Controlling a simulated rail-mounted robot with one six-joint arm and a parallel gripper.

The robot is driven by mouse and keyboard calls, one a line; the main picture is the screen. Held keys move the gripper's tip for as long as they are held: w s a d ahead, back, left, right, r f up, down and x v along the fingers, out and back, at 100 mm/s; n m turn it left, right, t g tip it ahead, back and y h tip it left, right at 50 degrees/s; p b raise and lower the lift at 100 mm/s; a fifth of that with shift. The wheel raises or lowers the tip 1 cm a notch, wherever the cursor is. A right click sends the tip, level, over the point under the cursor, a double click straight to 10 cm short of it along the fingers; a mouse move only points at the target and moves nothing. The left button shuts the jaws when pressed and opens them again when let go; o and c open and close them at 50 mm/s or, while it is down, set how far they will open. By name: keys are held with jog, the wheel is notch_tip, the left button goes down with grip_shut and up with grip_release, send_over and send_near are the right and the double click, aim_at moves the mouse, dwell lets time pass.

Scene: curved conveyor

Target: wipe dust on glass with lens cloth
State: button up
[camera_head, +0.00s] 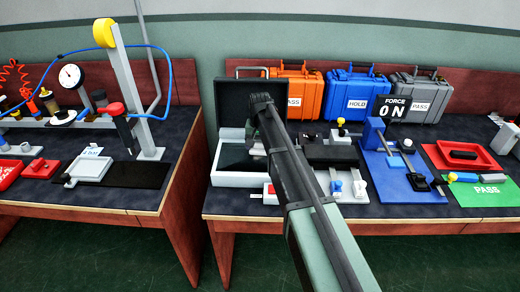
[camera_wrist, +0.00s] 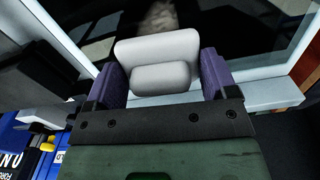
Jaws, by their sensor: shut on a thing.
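The dark glass (camera_head: 236,158) lies in a white frame (camera_head: 232,180) at the left end of the right-hand table. In the wrist view the glass (camera_wrist: 230,35) fills the upper part, inside its pale frame (camera_wrist: 270,92). A pale dust smudge (camera_wrist: 158,18) shows on it at the top edge of the picture. My gripper (camera_wrist: 160,75) has two purple fingers, shut on a light grey, rounded lens cloth (camera_wrist: 157,47). The cloth is over the near part of the glass, with the smudge beyond it. I cannot tell whether it touches the glass. In the head view my arm hides part of the glass.
A black upright panel (camera_head: 231,99) stands behind the frame. Orange (camera_head: 300,84), blue (camera_head: 352,84) and grey (camera_head: 411,84) cases line the back. A blue fixture (camera_head: 385,165) and a red tray (camera_head: 442,155) are to the right. A gap separates the two tables.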

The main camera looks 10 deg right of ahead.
jog(key=shift+w+d, duration=0.15)
jog(key=shift+w, duration=0.5)
jog(key=shift+s+a, duration=0.3)
jog(key=shift+s, duration=0.85)
jog(key=shift+s+a, duration=0.25)
jog(key=shift+s, duration=0.95)
jog(key=shift+s+a, duration=0.3)
jog(key=shift+s, duration=0.85)
jog(key=shift+s+r+p, duration=0.25)
jog(key=shift+r+p, duration=0.05)
notch_tip(320, 180, up, 7)
jog(key=p, duration=0.7)
jog(key=shift+w+f, duration=0.1)
jog(key=shift+f, duration=0.1)
jog(key=b, duration=0.6)
send_over(259, 164)
notch_tip(259, 164, down, 6)
jog(key=shift+r, duration=0.1)
jog(key=shift+f+b, duration=1)
jog(key=shift+b, duration=0.1)
